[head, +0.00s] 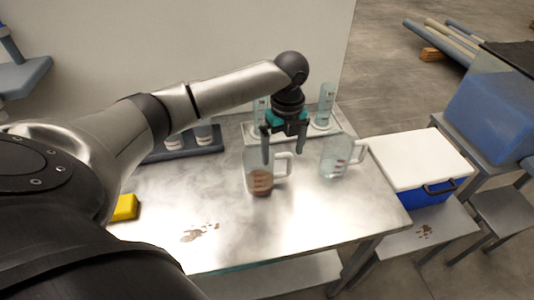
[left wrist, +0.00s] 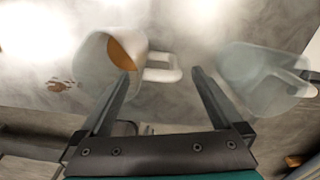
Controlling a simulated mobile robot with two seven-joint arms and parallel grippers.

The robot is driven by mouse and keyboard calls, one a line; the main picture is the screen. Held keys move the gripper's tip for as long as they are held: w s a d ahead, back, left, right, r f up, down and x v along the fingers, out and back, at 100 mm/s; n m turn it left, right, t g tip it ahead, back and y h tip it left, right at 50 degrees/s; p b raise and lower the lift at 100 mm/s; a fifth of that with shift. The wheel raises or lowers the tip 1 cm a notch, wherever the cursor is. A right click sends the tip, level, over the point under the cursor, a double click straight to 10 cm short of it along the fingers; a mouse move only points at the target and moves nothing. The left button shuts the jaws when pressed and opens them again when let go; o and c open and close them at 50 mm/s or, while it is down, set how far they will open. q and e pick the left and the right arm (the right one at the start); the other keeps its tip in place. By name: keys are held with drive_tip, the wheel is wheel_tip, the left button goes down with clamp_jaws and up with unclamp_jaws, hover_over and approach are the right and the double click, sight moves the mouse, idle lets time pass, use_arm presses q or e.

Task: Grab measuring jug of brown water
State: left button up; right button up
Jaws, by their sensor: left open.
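The measuring jug of brown water (head: 259,182) stands upright on the metal table, clear-walled, with brown liquid low inside and its handle on the right. In the left wrist view the jug (left wrist: 106,66) is at upper left. My left gripper (head: 284,154) is open and empty above the table at the jug. In the left wrist view its fingertips (left wrist: 164,72) appear on either side of the white handle; I cannot tell how far the handle is from them. A second jug (head: 335,160) with clear contents stands to the right. My right gripper is not in view.
Measuring cylinders (head: 326,104) stand on a tray at the table's back. A dark rack (head: 178,150) with white containers is at back left. A yellow object (head: 125,208) lies at left. A blue cooler (head: 424,188) with a white lid stands right. The table's front is clear except brown stains.

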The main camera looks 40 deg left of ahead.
sight(281, 174)
use_arm(q)
wheel_tip(281, 174, down, 3)
drive_tip(key=shift+r, duration=0.2)
drive_tip(key=shift+f, duration=0.45)
wheel_tip(281, 174, down, 5)
drive_tip(key=shift+d+r+b, duration=0.1)
drive_tip(key=shift+b, duration=0.65)
drive_tip(key=shift+r, duration=0.1)
clamp_jaws()
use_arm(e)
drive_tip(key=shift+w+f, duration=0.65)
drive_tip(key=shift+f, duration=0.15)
